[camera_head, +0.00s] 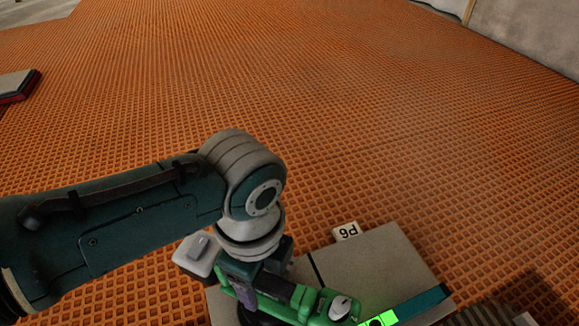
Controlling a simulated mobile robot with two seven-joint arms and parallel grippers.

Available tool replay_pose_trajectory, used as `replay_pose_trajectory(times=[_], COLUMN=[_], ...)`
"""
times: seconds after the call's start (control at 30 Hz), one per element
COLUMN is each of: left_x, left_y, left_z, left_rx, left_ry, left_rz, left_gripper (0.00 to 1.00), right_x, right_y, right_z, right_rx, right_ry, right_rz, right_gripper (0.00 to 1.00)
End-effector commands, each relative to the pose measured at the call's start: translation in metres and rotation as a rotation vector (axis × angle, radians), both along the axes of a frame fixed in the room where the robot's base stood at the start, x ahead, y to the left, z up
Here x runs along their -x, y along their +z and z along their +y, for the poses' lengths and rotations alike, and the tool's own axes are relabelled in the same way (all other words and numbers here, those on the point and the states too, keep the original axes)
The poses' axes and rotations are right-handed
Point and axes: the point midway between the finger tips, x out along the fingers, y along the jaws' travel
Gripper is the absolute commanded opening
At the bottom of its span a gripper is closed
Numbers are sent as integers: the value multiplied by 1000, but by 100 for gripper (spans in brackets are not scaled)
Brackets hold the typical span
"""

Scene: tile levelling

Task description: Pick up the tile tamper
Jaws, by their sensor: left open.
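The tile tamper (312,303) is at the bottom of the head view, over the tiles. It has a green body with dark parts and a pale knob. My left arm comes in from the left and its wrist is right above the tamper. My left gripper (262,288) is open and overlaps the tamper's dark middle part. Its fingertips are mostly hidden, so contact cannot be told. My right gripper is out of view.
Grey tiles (388,262) lie on the orange waffle mat (400,140). A teal level with a bright green vial (381,319) lies at the lower right. A tile stack (14,86) is at the far left.

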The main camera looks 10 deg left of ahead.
Motion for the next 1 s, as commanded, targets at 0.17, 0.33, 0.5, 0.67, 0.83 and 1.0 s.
replay_pose_trajectory(times=[0.17,0.33,0.5,0.67,0.83,1.0], left_x=[0,0,0,0,0,0], left_y=[-2,-2,-2,-2,-2,-2], left_z=[0,0,0,0,0,0], left_rx=[0,0,0,0,0,0], left_ry=[-1,0,0,0,0,0], left_rz=[0,0,0,0,0,0], left_gripper=[65,65,53,35,16,0], right_x=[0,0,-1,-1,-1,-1], right_y=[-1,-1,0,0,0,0], right_z=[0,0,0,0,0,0], right_rx=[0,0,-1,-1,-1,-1], right_ry=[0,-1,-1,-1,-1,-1], right_rz=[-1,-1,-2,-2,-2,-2], right_gripper=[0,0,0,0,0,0])
